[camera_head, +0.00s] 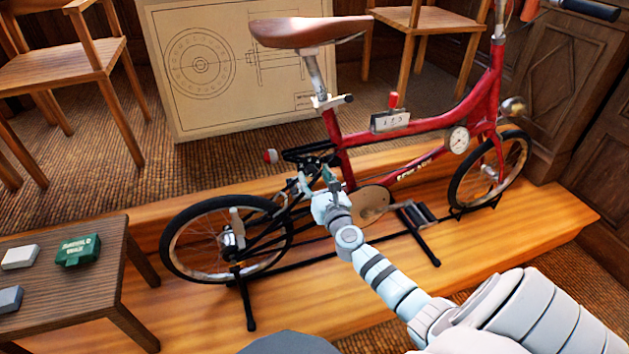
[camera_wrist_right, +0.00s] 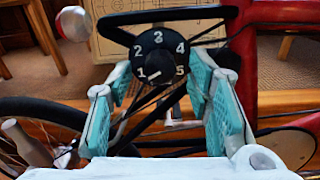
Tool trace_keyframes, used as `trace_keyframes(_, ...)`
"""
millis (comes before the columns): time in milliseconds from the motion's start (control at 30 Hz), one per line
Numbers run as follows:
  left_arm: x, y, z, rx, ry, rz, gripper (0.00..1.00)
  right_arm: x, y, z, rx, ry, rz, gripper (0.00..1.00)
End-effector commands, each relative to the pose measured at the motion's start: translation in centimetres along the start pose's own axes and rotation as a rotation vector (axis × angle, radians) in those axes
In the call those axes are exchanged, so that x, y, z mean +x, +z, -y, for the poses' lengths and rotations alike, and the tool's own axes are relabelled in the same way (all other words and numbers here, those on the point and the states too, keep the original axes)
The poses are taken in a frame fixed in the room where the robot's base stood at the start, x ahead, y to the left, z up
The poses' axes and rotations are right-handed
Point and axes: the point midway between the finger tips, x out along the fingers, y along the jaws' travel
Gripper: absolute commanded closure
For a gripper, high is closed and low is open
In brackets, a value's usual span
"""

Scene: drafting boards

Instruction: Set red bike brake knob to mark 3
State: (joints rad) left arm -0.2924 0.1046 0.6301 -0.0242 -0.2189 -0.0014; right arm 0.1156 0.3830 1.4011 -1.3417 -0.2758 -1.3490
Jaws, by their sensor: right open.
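The red bike (camera_head: 400,130) stands on a stand on a wooden platform. In the right wrist view a round black knob (camera_wrist_right: 158,52) carries white numbers 1 to 5 and a short white pointer line. The pointer line lies low on the face, close to the 1. My right gripper (camera_head: 325,180) is at the bike's rear frame, below the saddle. Its teal fingers are open, one on each side of the knob in the wrist view; I cannot tell whether they touch it. In the head view the knob is not clearly visible behind the gripper. My left gripper is out of view.
A box with a red lever (camera_head: 392,121) and a round gauge (camera_head: 457,140) sit on the bike. A red-and-white knob (camera_head: 270,156) sticks out left of the gripper; it also shows in the wrist view (camera_wrist_right: 73,23). A small table (camera_head: 85,283) stands front left.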

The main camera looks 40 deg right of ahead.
Motion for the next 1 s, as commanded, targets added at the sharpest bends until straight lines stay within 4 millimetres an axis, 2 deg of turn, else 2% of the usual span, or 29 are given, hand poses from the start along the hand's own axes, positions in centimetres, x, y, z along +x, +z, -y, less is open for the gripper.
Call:
trace_keyframes(300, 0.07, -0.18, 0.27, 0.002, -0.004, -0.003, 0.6, 0.44, 0.03, -0.03, 0.001, 0.0, -0.001, 0.55)
trace_keyframes(500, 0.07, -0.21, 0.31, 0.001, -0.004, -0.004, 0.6, 0.42, 0.02, -0.05, 0.001, 0.001, -0.001, 0.87)
trace_keyframes(600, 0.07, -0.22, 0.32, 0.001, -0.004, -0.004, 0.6, 0.42, 0.01, -0.05, 0.001, 0.001, -0.001, 1.0)
trace_keyframes(1000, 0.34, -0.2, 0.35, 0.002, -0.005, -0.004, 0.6, 0.39, -0.05, -0.02, 0.069, 0.001, -0.001, 1.0)
